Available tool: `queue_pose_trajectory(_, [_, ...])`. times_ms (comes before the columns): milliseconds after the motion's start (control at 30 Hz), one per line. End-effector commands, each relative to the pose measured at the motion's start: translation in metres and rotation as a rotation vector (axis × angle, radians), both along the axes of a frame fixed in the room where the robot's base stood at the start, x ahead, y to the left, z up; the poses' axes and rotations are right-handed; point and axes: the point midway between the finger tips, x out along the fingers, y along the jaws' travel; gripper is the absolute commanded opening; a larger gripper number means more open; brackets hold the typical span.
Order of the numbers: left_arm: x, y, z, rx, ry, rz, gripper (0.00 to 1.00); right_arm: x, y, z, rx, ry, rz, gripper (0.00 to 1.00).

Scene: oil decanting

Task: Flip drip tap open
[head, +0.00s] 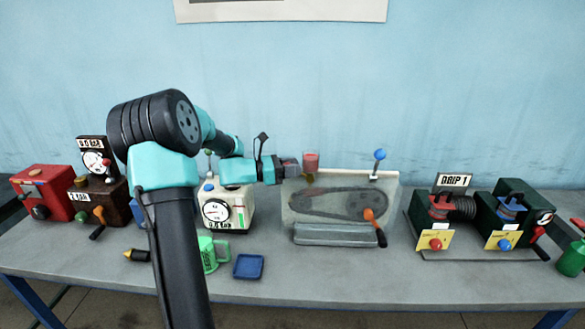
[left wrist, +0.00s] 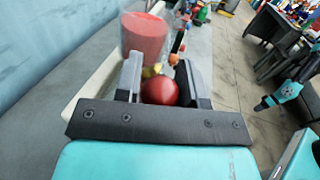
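My left gripper (head: 291,168) reaches from the left to the upper left of a pale chain-guard unit (head: 293,228). Just beyond its tips stands a small clear oil cup with red contents (head: 311,160), larger in the left wrist view (left wrist: 145,38). In the left wrist view a dark red ball knob (left wrist: 160,91) sits between the two fingers and fills most of the gap; I cannot tell whether they press on it. The tap's lever and angle are hidden.
The chain-guard unit carries a blue ball lever (head: 380,155) and an orange-handled crank (head: 374,226). A gauge box (head: 238,212), green mug (head: 207,254) and blue tray (head: 249,266) stand left. A sign reading DRIP 1 (head: 453,181) stands right.

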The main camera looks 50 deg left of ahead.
Motion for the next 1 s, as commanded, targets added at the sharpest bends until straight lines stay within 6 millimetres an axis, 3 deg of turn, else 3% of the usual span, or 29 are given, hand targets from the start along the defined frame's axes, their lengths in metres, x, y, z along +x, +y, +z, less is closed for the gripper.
queue_pose_trajectory(367, [-0.0002, 0.0001, 0.0000, 0.000, 0.000, 0.000, 0.00, 0.0000, 0.0000, 0.0000, 0.000, 0.000, 0.000, 0.43])
queue_pose_trajectory(1000, [0.0038, -0.0045, 0.0062, 0.091, 0.086, -0.001, 0.00, 0.0000, 0.0000, 0.0000, 0.000, 0.000, 0.000, 0.43])
